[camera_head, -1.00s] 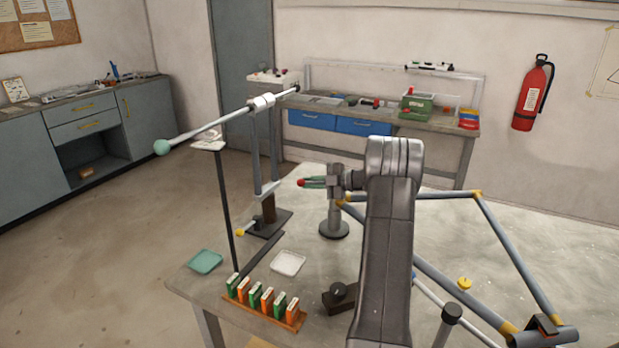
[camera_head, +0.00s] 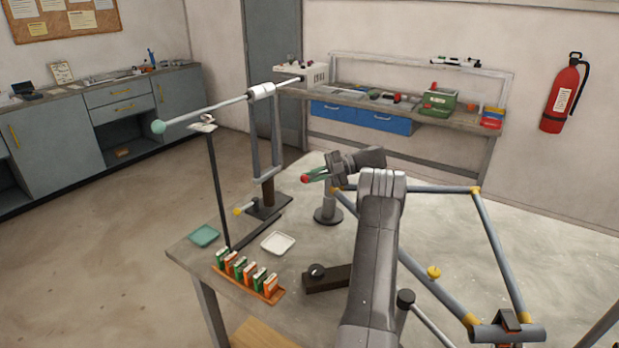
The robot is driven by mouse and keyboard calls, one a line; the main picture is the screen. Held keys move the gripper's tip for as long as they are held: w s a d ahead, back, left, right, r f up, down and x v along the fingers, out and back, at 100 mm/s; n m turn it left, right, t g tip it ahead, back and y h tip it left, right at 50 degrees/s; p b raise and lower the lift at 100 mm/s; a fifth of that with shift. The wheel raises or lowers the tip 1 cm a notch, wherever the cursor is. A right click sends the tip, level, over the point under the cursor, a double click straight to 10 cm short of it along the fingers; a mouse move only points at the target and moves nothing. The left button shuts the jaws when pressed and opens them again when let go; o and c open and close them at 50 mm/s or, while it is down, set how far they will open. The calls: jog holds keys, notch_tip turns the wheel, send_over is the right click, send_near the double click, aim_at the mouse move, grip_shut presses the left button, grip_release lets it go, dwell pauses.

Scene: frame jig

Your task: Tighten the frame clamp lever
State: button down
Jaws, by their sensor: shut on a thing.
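My gripper (camera_head: 313,174) is above the table, right over a short grey post with a round base (camera_head: 328,216). Its narrow green-tipped fingers point left and slightly down. It is shut on a red knob (camera_head: 306,178) at the fingertips. The knob looks like the end of the clamp lever, but the lever's shaft and pivot are hidden by the gripper. The blue-grey tube frame (camera_head: 493,248) with yellow joints lies to the right of the post. My arm covers part of the frame.
A tall stand with a long rod (camera_head: 205,113) rises left of the gripper. A white tray (camera_head: 278,243), a green tray (camera_head: 204,236), a rack of small boxes (camera_head: 262,291) and a dark block with a knob (camera_head: 326,280) sit on the table (camera_head: 425,215). Its right rear is clear.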

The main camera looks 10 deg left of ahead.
jog(key=shift+r+g, duration=0.2)
jog(key=shift+g, duration=0.1)
jog(key=c, duration=1.5)
grip_release()
jog(key=shift+s+d, duration=0.1)
jog(key=shift+s, duration=0.05)
